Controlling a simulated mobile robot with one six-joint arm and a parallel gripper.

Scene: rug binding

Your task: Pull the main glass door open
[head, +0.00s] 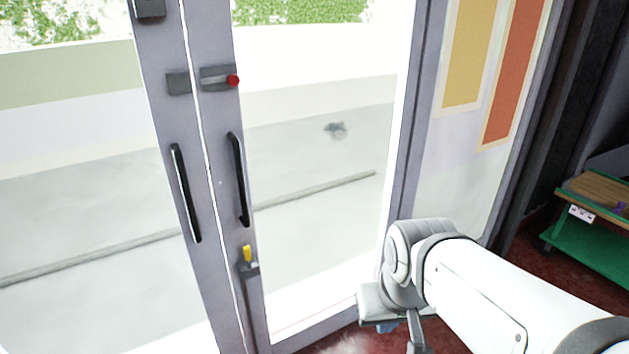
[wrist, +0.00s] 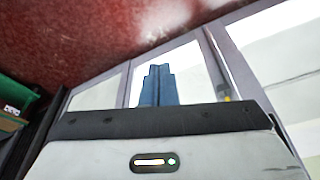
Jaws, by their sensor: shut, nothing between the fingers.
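The glass door has two grey-framed leaves that meet at a narrow seam and look closed. The right leaf (head: 262,285) has a black vertical bar handle (head: 237,180), and the left leaf (head: 217,300) has a matching handle (head: 185,193). The right leaf also carries a lock with a red knob (head: 233,81) and a yellow piece on a small bracket (head: 247,255). My gripper (head: 387,327) is low and right of both handles, apart from them, mostly hidden by my wrist. In the wrist view its blue fingers (wrist: 158,72) are together and empty.
A wall panel with yellow (head: 468,52) and orange (head: 512,70) patches stands right of the door. A green cart with a wooden top (head: 598,192) is at the far right. Dark red floor (head: 510,262) lies in front; pale ground shows through the glass.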

